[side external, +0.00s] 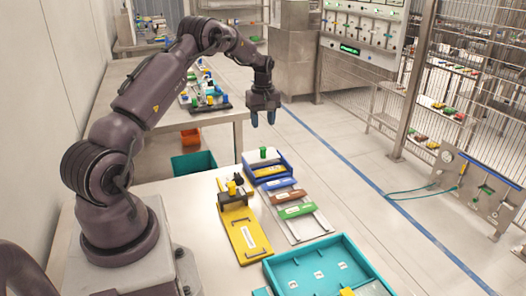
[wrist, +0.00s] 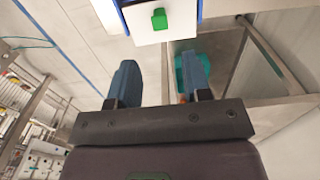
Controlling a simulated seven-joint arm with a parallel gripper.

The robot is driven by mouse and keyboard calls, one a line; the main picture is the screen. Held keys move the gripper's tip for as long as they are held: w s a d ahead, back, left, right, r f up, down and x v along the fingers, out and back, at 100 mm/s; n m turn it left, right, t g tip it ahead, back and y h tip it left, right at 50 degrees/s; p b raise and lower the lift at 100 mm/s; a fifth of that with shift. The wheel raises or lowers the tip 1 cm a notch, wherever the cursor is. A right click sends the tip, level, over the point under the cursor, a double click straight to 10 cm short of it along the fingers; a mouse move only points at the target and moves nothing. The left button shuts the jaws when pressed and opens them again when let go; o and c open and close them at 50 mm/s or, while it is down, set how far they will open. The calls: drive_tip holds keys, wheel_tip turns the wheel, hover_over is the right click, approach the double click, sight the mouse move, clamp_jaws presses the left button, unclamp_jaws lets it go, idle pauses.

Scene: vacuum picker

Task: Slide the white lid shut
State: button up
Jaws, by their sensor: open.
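The white lid (side external: 254,156) with a green knob (side external: 263,152) lies at the far part of a blue box (side external: 284,173) at the table's far end. A yellow piece with a pale label (side external: 270,171) shows in the nearer part of the box, not covered by the lid. In the wrist view the lid (wrist: 146,27) and its green knob (wrist: 159,19) are at the top edge, beyond the fingertips. My gripper (side external: 263,119) is open and empty, pointing down, above the table level and apart from the lid. Its two blue fingers also show in the wrist view (wrist: 160,75).
A yellow tray (side external: 245,236) with a dark block and yellow knob stands nearer. Brown and green bars (side external: 296,211) lie on a pale frame beside it. A teal tray (side external: 345,245) is at the front. A teal bin (side external: 193,164) stands below, left.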

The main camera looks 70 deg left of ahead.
sight(263, 149)
wheel_tip(263, 149, down, 11)
drive_tip(key=shift+f, duration=0.1)
drive_tip(key=shift+c, duration=0.4)
clamp_jaws()
